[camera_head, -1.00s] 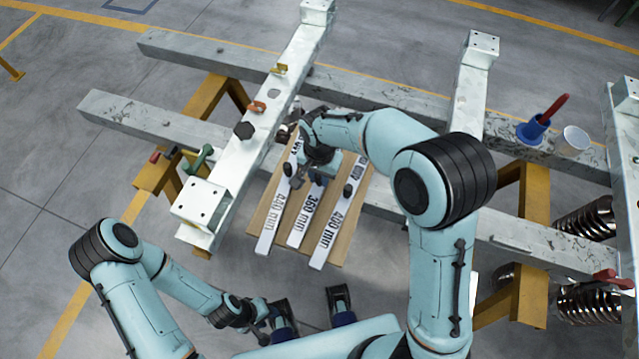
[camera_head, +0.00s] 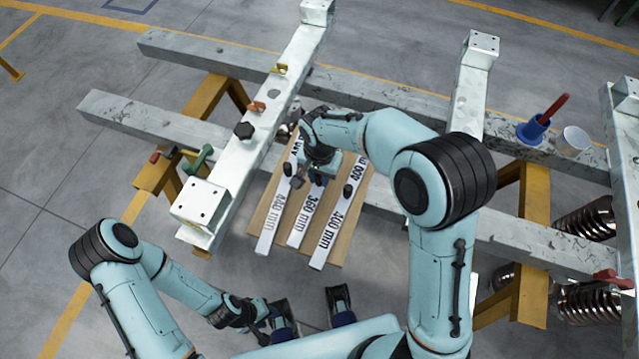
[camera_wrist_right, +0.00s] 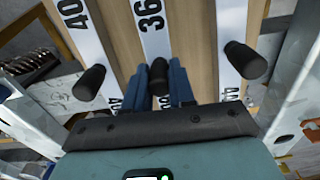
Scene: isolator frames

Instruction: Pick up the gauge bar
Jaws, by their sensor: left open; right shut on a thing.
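Three white gauge bars with black knobs lie side by side on a wooden board (camera_head: 349,231). They are marked 440 mm (camera_head: 272,228), 360 mm (camera_head: 303,223) and 400 mm (camera_head: 333,234). My right gripper (camera_head: 317,180) is above the middle of the board. In the right wrist view its blue fingers (camera_wrist_right: 167,84) are shut around the knob (camera_wrist_right: 159,70) of the 360 mm bar (camera_wrist_right: 150,22). That bar appears to lie flat between the others. My left gripper (camera_head: 264,318) is open and empty, low in front of the board; its fingertips are hard to make out.
A pale cross beam (camera_head: 228,170) with clamps and a bolt rises left of the board. Long grey beams (camera_head: 150,122) rest on yellow trestles (camera_head: 533,205). A blue holder (camera_head: 533,130) and a white cup (camera_head: 572,140) stand at the right. Floor in front is open.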

